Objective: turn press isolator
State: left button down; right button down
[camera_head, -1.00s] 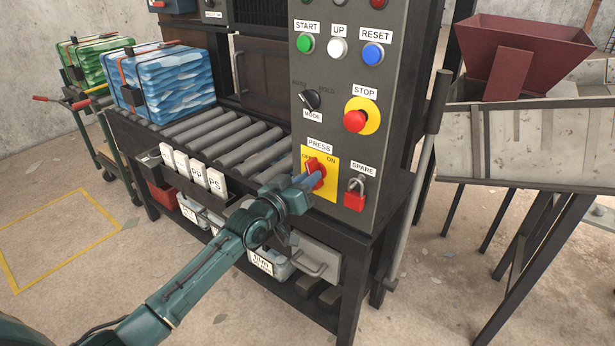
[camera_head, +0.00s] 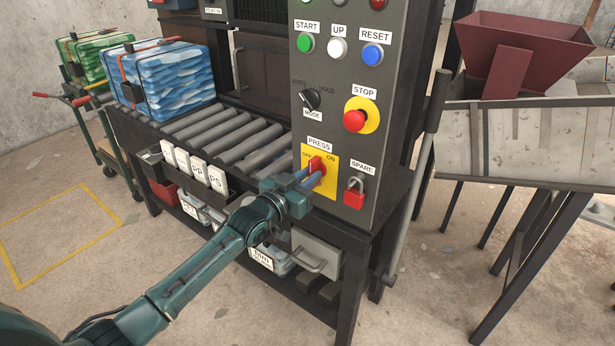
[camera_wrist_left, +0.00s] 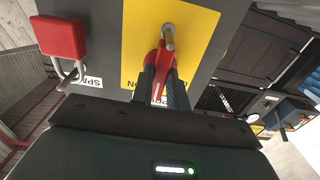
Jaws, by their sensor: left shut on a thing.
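The press isolator is a red rotary handle (camera_head: 316,165) on a yellow plate (camera_head: 332,186) under the PRESS label, with OFF on the left and ON on the right. The handle stands close to upright in the head view, between the two words. My left gripper (camera_head: 311,179) is shut on the handle, and its fingers cover the lower part. In the left wrist view the red handle (camera_wrist_left: 152,60) sits between the two dark fingers (camera_wrist_left: 163,82), against the yellow plate (camera_wrist_left: 200,30). My right gripper is in neither view.
A red SPARE padlock (camera_head: 354,194) hangs just right of the plate. The red STOP button (camera_head: 354,121) and black MODE knob (camera_head: 310,99) are above. A grey lever (camera_head: 432,110) stands along the panel's right side. White tags (camera_head: 199,170) hang along the roller table's front.

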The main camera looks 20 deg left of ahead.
pick_arm(q)
jog(key=shift+f, duration=0.1)
jog(key=c, duration=1.6)
grip_release()
jog(key=shift+c, duration=0.2)
jog(key=v, duration=1.3)
jog(key=shift+p, duration=0.45)
jog(key=shift+s, duration=0.1)
